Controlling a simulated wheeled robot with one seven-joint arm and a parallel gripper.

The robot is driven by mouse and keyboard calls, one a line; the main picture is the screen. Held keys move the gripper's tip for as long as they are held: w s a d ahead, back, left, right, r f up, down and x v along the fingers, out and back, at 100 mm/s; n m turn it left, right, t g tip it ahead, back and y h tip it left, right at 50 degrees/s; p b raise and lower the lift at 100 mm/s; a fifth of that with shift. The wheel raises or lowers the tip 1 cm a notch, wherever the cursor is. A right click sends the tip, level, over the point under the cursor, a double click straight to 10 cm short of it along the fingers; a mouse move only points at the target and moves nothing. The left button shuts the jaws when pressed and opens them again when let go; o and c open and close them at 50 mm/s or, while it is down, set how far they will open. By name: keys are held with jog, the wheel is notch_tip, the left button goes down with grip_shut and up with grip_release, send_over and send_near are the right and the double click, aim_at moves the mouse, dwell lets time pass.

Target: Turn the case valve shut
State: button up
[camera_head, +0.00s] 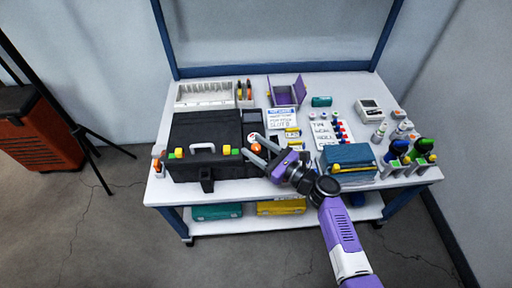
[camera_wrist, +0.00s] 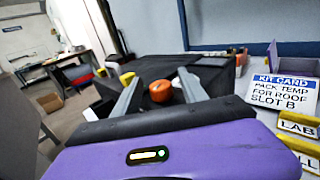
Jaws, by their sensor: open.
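The black case (camera_head: 200,135) stands closed on the left part of the white table, with a pale handle and yellow-green latches at its front. It also shows in the wrist view (camera_wrist: 165,68). A round orange-red knob, which looks like the case valve (camera_head: 255,138), is on the case's right side. In the wrist view the valve (camera_wrist: 160,91) sits between my two fingers, beyond or near their tips. My gripper (camera_head: 254,150) is open at the case's right end, its fingers on either side of the valve. I cannot tell whether they touch it.
A purple open box (camera_head: 286,92) and a white rack (camera_head: 205,94) stand behind. A blue pouch (camera_head: 348,157) and bottles (camera_head: 398,150) occupy the right side of the table.

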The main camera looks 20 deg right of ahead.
jog(key=shift+w, duration=0.1)
grip_shut()
